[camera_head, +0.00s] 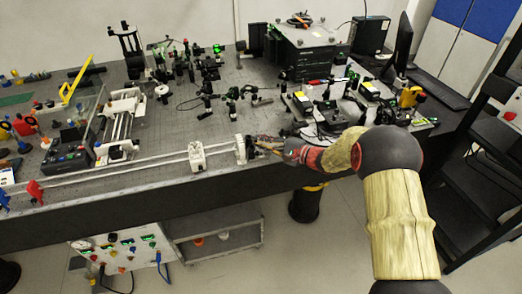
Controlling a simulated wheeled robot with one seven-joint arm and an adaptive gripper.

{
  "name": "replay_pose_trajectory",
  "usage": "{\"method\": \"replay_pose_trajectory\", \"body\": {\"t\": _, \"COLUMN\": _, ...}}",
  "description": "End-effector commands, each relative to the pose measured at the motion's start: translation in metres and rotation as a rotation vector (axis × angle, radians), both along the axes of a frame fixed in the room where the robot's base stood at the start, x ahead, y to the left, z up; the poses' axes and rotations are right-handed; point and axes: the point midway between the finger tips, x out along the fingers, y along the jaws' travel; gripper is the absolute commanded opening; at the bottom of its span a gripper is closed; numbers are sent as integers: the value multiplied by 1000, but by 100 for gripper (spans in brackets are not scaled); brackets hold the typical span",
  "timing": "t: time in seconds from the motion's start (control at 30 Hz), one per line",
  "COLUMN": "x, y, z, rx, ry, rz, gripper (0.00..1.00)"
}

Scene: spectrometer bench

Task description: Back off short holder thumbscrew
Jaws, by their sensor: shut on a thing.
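My gripper (258,146) reaches in from the right at the front edge of the bench. Its fingers are shut at a white holder block (240,149) near the right end of a pair of long pale rails (160,165). The thumbscrew at the fingertips is too small and too covered to make out. A second white block (197,157) sits on the rails farther left, apart from my gripper. I cannot read any label that tells which block is the short holder.
Optical mounts (205,88) crowd the bench behind the rails. A black box (304,55) stands at the back, and small instruments (330,113) lie right of my gripper. A white linear stage (124,115) stands at left. Bare bench top shows behind the rails.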

Motion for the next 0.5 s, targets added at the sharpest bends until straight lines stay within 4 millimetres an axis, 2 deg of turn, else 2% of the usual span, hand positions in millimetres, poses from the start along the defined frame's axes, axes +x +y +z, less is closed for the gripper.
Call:
{"method": "replay_pose_trajectory", "body": {"t": 0.03, "x": -1, "y": 0, "z": -7, "rx": -6, "ry": -23, "rz": 0, "gripper": 0}}
{"method": "replay_pose_trajectory", "body": {"t": 0.5, "x": -1, "y": 0, "z": -4, "rx": -32, "ry": -146, "rz": 1, "gripper": 0}}
